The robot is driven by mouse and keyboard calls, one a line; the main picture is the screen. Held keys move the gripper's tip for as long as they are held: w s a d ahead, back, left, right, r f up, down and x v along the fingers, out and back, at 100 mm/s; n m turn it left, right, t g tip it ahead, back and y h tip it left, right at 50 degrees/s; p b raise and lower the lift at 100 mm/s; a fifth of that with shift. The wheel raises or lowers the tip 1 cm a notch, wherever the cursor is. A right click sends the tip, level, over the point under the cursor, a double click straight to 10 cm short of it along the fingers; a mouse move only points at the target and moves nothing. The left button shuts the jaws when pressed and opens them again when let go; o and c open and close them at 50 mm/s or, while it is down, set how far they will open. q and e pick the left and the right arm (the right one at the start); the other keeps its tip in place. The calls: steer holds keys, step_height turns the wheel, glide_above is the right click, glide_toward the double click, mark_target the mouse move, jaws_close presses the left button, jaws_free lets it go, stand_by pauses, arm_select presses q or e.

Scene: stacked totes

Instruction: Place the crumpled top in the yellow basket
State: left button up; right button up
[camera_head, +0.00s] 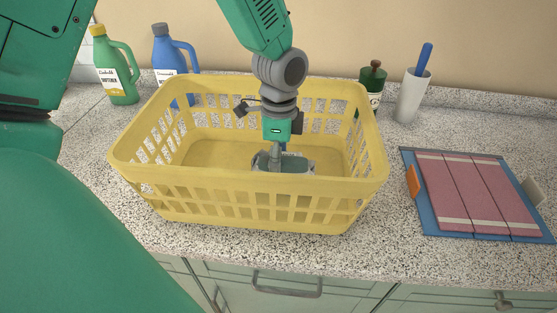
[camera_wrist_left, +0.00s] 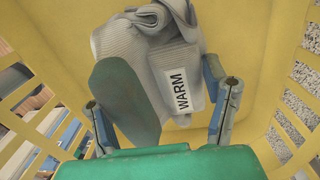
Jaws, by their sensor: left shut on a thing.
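The yellow basket (camera_head: 240,205) stands on the speckled counter, and its yellow inside fills much of the left wrist view (camera_wrist_left: 245,25). My left gripper (camera_head: 279,157) reaches down into the basket from above. The crumpled top (camera_head: 296,164) is low inside the basket at the gripper, partly hidden by it. In the left wrist view the grey top (camera_wrist_left: 150,45) is bunched, with a white label reading WARM, and lies between the fingers of my left gripper (camera_wrist_left: 163,105). Whether it touches the basket floor is unclear. My right gripper is not in view.
A green bottle (camera_head: 117,72) and a blue bottle (camera_head: 170,55) stand behind the basket at left. A dark green bottle (camera_head: 372,82) and a white holder (camera_head: 410,97) stand behind right. A blue board with pink panels (camera_head: 475,193) lies at right.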

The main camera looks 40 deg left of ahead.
arm_select(q)
steer(key=o, duration=1.4)
steer(key=shift+o, duration=1.4)
steer(key=shift+d, duration=0.2)
steer(key=shift+r, duration=0.1)
step_height(320, 180, up, 12)
steer(key=p, duration=0.1)
steer(key=shift+w+a, duration=0.2)
steer(key=shift+w, duration=0.25)
